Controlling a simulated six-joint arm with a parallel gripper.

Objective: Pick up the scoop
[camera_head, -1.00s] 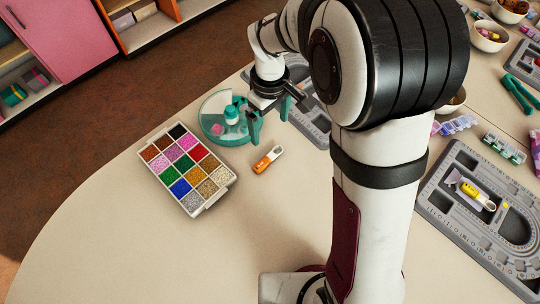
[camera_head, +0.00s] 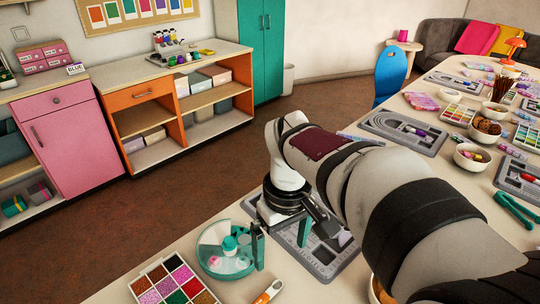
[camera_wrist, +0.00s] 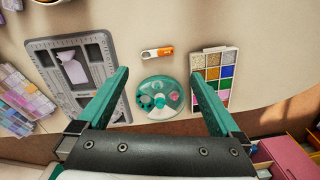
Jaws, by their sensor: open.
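A pale, wide-ended piece that looks like the scoop lies on a grey bead board (camera_wrist: 39,45); the piece (camera_wrist: 72,68) is left of my fingers in the wrist view. In the head view a small pale piece (camera_head: 345,238) shows on the board (camera_head: 322,262), too small to identify. My gripper (camera_head: 281,257) is open, with teal fingers pointing down beside the round teal dish. In the wrist view the space between my fingertips (camera_wrist: 160,75) is empty, above the table and dish.
The round teal dish (camera_wrist: 148,84) holds small items. An orange-and-white tool (camera_wrist: 157,53) lies by it. A bead tray (camera_wrist: 230,60) of several colours stands to the right. Bowls (camera_head: 472,157) and more boards (camera_head: 405,132) fill the far table. Bare table lies around the orange tool.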

